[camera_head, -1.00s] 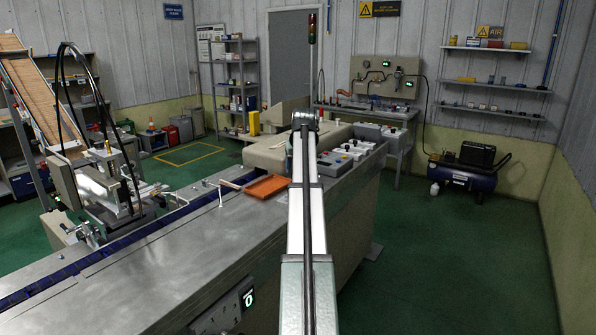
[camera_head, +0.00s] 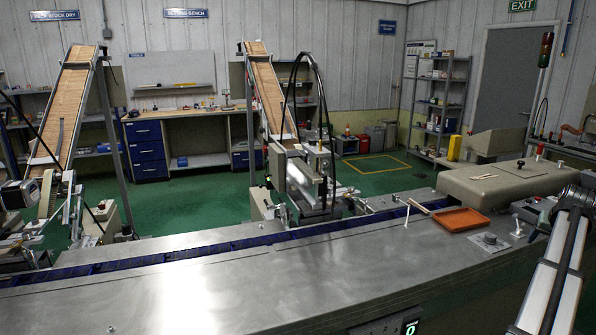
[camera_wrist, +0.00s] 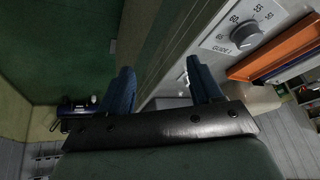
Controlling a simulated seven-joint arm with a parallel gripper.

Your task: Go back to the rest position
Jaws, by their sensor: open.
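My gripper (camera_wrist: 160,88) shows in the wrist view with its two blue fingers spread apart and nothing between them. It hangs near the machine's edge, beside a dial (camera_wrist: 244,36) on a plate marked "GUIDE 1". An orange tray (camera_wrist: 280,52) lies just right of the dial. In the head view my arm reaches in at the lower right, and its fingers do not show there. The orange tray (camera_head: 460,220) and the dial (camera_head: 490,238) sit on the steel top left of my arm.
The long steel machine top (camera_head: 230,285) fills the foreground, with a blue conveyor channel (camera_head: 190,254) along its far side. A beige cover (camera_head: 500,185) stands behind the tray. Two stick-feeding chutes (camera_head: 70,105) rise at the back.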

